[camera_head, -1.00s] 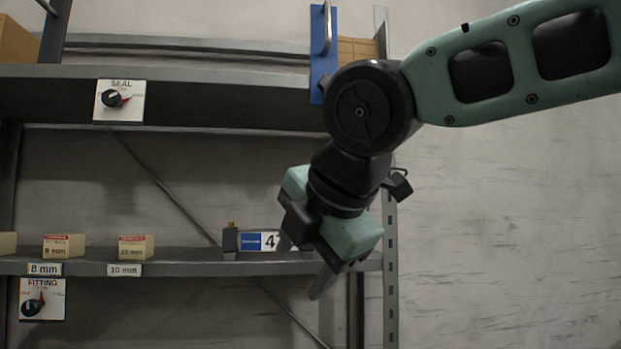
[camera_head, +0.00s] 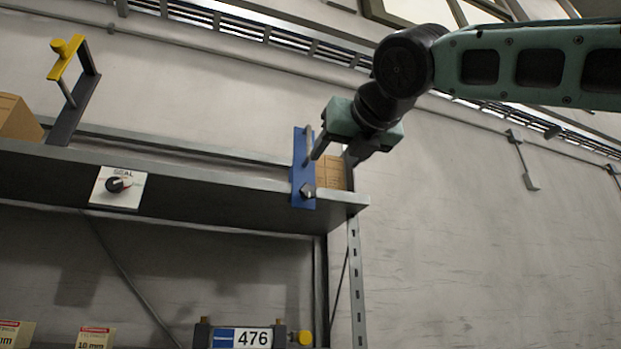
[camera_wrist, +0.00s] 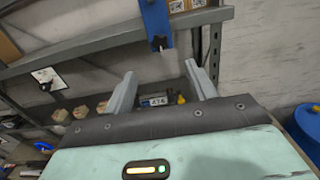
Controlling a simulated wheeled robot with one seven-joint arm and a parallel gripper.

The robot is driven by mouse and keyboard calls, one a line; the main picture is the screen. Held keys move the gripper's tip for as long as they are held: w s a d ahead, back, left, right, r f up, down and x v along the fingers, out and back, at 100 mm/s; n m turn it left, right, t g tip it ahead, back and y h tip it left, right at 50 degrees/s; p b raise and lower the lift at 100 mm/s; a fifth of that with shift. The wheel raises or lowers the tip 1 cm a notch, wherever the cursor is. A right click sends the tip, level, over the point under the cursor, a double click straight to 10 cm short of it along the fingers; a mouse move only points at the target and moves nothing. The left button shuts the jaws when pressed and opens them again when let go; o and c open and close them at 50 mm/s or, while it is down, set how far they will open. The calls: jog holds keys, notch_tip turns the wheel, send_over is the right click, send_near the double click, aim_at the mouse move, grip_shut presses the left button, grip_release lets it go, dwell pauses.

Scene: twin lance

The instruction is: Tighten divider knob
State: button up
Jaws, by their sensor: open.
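The blue divider (camera_head: 299,165) stands upright at the right end of the upper shelf, with a metal handle along it. Its dark knob (camera_head: 307,191) sits low on its front face, near the shelf edge. My gripper (camera_head: 335,152) is just above and right of the knob, its fingers partly overlapping the divider from this angle. In the wrist view the two fingers (camera_wrist: 160,72) are spread apart and empty. There the blue divider (camera_wrist: 154,17) is beyond them at the top, with the knob (camera_wrist: 159,43) at its lower end, roughly centred between the fingers. I see no contact with the knob.
A cardboard box (camera_head: 330,174) is behind the divider. A SEAL dial plate (camera_head: 118,188) is on the shelf front (camera_head: 230,195). A yellow-topped bracket (camera_head: 72,88) stands at left. A 476-labelled unit (camera_head: 242,338) sits below.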

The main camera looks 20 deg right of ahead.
aim_at(309, 189)
jog(key=w+p, duration=0.2)
jog(key=w, duration=1.2)
jog(key=shift+f, duration=0.1)
jog(key=shift+s, duration=0.1)
jog(key=c, duration=1)
